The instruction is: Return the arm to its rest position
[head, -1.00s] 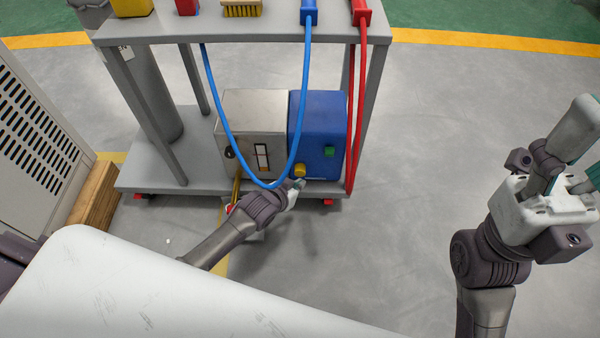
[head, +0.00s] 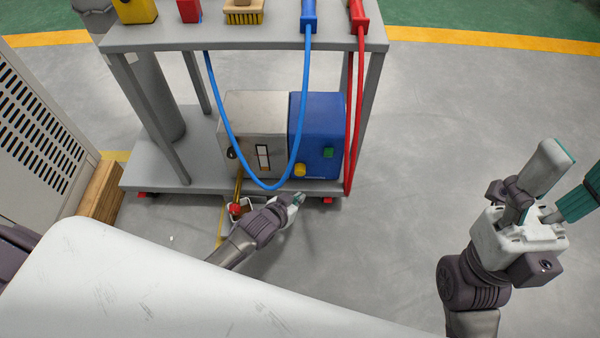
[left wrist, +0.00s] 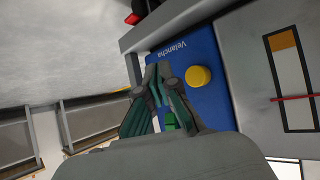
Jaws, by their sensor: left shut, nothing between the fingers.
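My left gripper (head: 297,199) is just in front of the cart's lower shelf, below the blue box (head: 318,125). Its fingers are shut and empty. In the left wrist view, the shut fingertips (left wrist: 158,72) show in front of the blue box (left wrist: 188,62), beside its yellow knob (left wrist: 198,76). No contact can be made out. My right gripper (head: 562,183) is raised at the right over bare floor. Its fingers stand apart, with nothing seen between them.
The grey cart (head: 250,187) holds a metal box (head: 253,112) beside the blue one. A blue cable (head: 233,148) and a red cable (head: 357,110) hang from the top. A grey vented cabinet (head: 35,130) stands left. Floor between cart and right arm is clear.

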